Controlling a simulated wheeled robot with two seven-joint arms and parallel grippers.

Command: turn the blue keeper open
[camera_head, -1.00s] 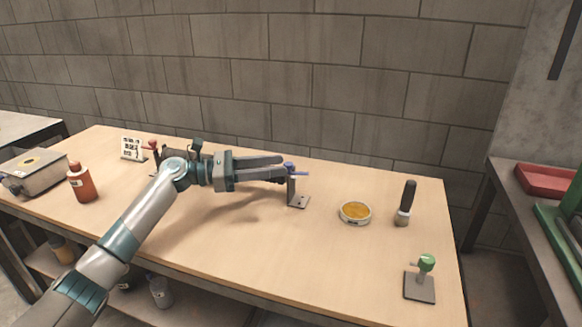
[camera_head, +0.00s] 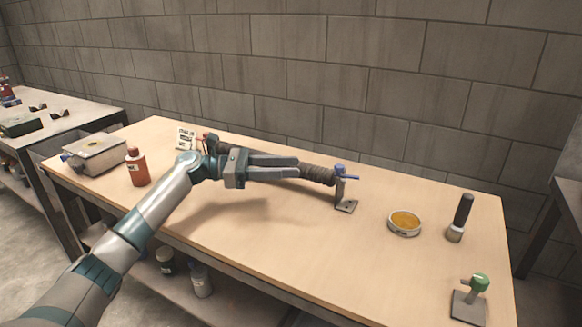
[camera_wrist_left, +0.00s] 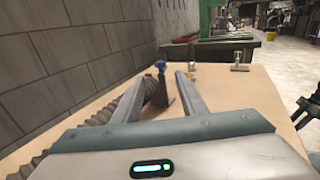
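The blue keeper (camera_head: 341,170) sits on top of a grey upright bracket (camera_head: 346,202) near the back middle of the table. Its arm points right in the head view. It also shows in the left wrist view (camera_wrist_left: 160,65), beyond the fingers. The dark ridged mesh tube (camera_head: 318,175) reaches the bracket, and it shows at left in the wrist view (camera_wrist_left: 131,102). My left gripper (camera_head: 298,167) has its fingers apart and empty, left of the keeper and clear of it. It hides part of the tube.
A red-topped post (camera_head: 205,138) and a printed card (camera_head: 186,138) stand at the back left. An orange bottle (camera_head: 137,167) and a metal box (camera_head: 94,153) stand left. A round amber dish (camera_head: 404,222), a brush (camera_head: 461,217) and a green-topped stand (camera_head: 470,298) are right. The front middle is clear.

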